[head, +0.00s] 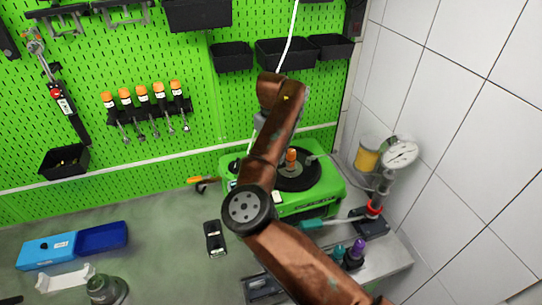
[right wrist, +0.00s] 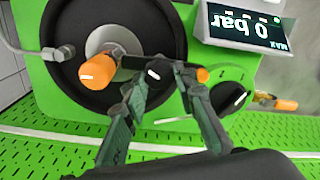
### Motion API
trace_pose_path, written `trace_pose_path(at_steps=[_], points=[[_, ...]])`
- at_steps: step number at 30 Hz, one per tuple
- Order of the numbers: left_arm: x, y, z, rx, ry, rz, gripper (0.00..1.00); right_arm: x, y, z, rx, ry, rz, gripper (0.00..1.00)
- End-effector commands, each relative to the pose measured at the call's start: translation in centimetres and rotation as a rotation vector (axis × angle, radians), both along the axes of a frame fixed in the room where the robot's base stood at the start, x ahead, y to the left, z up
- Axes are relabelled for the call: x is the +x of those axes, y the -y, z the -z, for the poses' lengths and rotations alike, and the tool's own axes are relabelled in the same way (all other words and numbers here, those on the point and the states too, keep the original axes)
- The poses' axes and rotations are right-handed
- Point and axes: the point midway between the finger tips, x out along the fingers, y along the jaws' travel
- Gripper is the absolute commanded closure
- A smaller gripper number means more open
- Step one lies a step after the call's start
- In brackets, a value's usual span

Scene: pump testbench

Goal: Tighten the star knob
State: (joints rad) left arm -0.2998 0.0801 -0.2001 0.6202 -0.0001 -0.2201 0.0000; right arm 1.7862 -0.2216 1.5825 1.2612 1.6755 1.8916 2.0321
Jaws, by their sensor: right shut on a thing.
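The green pump testbench (head: 325,197) stands against the pegboard, partly behind my right arm in the head view. In the right wrist view, my right gripper (right wrist: 157,80) has its two fingers closed on either side of a small black knob (right wrist: 155,72) with a light mark. This appears to be the star knob, and the fingers hide much of its outline. It sits beside the large black disc (right wrist: 75,90). The right fingers are hidden behind the arm in the head view. My left gripper is not in view.
An orange knob (right wrist: 97,68) stands on the disc's grey hub. A display (right wrist: 245,28) reads 0 bar. Another black knob (right wrist: 230,97) sits nearby. A pressure gauge (head: 400,153) stands right of the bench. A blue box (head: 48,250) is at the left. The worktop has free room left of centre.

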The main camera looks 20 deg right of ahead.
Motion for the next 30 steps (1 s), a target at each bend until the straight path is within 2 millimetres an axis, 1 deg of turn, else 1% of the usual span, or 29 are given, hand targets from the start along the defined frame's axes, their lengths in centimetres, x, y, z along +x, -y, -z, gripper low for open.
trace_pose_path(at_steps=[1,17,18,25,30], points=[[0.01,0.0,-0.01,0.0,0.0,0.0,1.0,0.1,0.02,-0.25,-0.001,0.006,0.01,0.98],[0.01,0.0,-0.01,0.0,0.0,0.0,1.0,0.1,0.04,-0.26,-0.001,0.006,0.034,0.98],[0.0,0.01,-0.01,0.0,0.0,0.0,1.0,0.1,0.04,-0.26,-0.001,0.006,0.034,0.73],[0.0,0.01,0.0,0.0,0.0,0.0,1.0,0.05,0.02,-0.14,-0.001,0.004,0.033,0.57],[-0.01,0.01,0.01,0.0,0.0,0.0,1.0,0.03,0.02,-0.07,-0.001,0.001,0.033,0.56]])
